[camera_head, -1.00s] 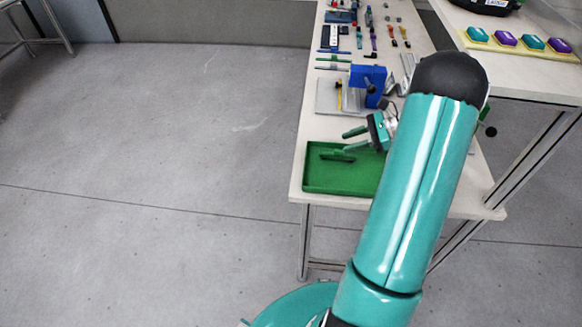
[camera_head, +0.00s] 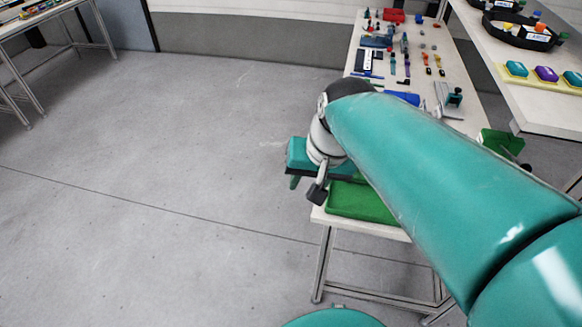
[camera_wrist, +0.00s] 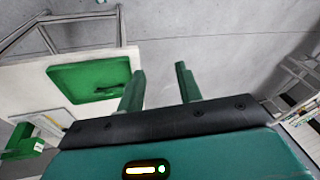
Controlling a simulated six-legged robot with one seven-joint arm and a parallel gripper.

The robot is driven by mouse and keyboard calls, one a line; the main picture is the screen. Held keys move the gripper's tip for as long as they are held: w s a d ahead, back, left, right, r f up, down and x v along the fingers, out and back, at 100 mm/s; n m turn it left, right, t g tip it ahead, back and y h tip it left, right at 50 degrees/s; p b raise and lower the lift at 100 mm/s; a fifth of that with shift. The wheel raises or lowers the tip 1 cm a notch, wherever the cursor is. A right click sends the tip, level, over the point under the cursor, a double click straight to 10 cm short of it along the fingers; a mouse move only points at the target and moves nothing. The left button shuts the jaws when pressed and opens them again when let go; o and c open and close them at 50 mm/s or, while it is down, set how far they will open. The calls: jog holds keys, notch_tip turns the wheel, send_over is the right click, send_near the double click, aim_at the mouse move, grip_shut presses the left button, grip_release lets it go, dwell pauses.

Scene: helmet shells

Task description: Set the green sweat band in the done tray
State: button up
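The green done tray (camera_head: 358,205) sits at the near end of the workbench, partly covered by my arm in the head view. In the wrist view the tray (camera_wrist: 75,74) is to the left of my gripper (camera_wrist: 160,68). A small, thin green shape (camera_wrist: 107,89) lies inside the tray near its edge; it looks like the green sweat band, green on green. My gripper's two green fingers are apart with only bare floor showing between them. In the head view my gripper is beyond the bench's left edge, its fingers mostly hidden.
Several small tools and parts lie in rows farther back on the bench (camera_head: 388,85). A green block-like fixture (camera_head: 500,143) stands at the right. A raised shelf (camera_head: 545,110) holds dark helmet shells (camera_head: 518,31) and teal and purple pads (camera_head: 546,74). Open floor (camera_head: 180,160) lies left.

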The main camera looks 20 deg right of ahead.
jog(key=s+n, duration=0.1)
jog(key=s+a+n+t+h, duration=0.1)
jog(key=s+a+r+n+t, duration=0.1)
jog(key=s+n, duration=0.1)
jog(key=shift+a+r, duration=0.1)
jog(key=shift+a, duration=0.1)
